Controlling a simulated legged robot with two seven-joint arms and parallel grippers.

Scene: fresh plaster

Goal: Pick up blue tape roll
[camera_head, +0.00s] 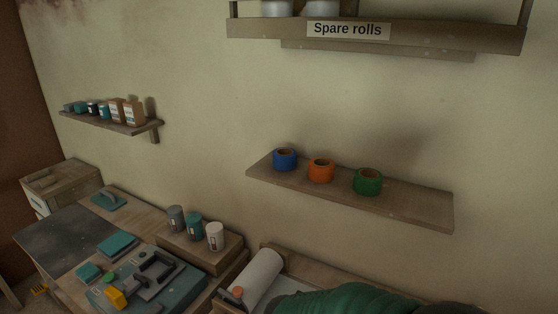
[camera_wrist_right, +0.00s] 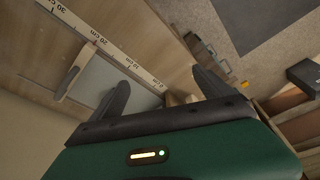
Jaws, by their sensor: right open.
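The blue tape roll (camera_head: 285,161) stands on a wooden wall shelf (camera_head: 415,207), near its left end. An orange tape roll (camera_head: 321,172) and a green tape roll (camera_head: 367,183) stand to its right on the same shelf, with small gaps between them. My right gripper (camera_wrist_right: 160,80) is open in the right wrist view, its two dark fingers apart with nothing held between them. No tape roll shows in that view. My green arm shows at the bottom of the head view, below the shelf. My left gripper is not in view.
An upper shelf labelled "Spare rolls" (camera_head: 344,31) hangs above. A small shelf (camera_head: 150,128) with several boxes is on the left wall. Below are a bench with tools, a paper roll (camera_head: 258,276) and several cans.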

